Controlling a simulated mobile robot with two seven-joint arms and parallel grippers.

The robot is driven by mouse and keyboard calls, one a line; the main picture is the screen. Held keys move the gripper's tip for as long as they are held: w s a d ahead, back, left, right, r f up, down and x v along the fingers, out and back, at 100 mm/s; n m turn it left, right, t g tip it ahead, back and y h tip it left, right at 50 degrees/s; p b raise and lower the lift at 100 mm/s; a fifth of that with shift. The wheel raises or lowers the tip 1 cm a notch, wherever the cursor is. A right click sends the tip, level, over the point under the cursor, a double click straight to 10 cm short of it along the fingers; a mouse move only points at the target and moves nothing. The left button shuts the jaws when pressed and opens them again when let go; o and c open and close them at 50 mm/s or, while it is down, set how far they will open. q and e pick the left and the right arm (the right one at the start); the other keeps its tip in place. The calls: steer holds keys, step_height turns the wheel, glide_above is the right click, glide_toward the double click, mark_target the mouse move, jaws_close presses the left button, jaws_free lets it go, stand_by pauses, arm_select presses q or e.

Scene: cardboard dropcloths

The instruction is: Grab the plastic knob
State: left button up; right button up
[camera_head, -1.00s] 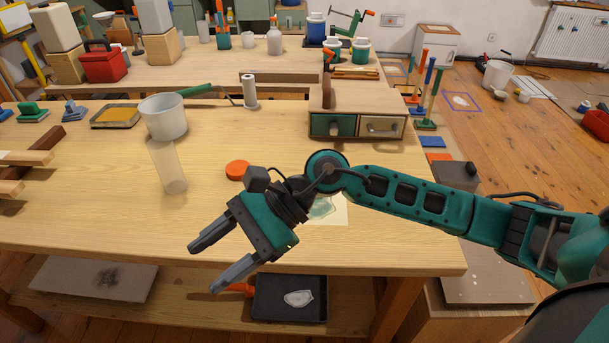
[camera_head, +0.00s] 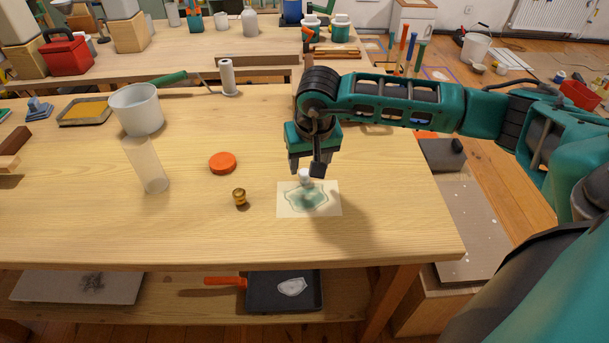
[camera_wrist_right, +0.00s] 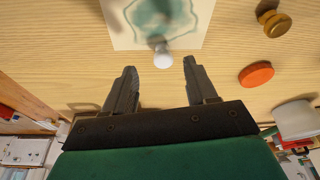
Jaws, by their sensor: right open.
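A small white knob (camera_head: 305,176), which looks like the plastic one, stands on a paper card with a green blot (camera_head: 288,206) on the workbench. My right gripper (camera_head: 306,167) points down just above it, open and empty. In the right wrist view the white knob (camera_wrist_right: 161,54) shows near the gap between the two fingertips (camera_wrist_right: 160,68), touching neither as far as I can see. A brass knob (camera_head: 239,197) stands on the wood left of the card. It also shows in the right wrist view (camera_wrist_right: 276,22). My left gripper is not in view.
An orange disc (camera_head: 222,162) lies behind the brass knob. A clear cylinder (camera_head: 147,167) and a white bucket (camera_head: 137,110) stand further left. A paint roller (camera_head: 228,77) is at the bench's back. Bare wood surrounds the card's left and front.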

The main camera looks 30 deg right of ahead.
mark_target(305, 173)
steer(key=x, duration=0.5)
steer(key=shift+w+f, duration=0.25)
steer(key=shift+f, duration=0.1)
steer(key=shift+r, duration=0.1)
jaws_close()
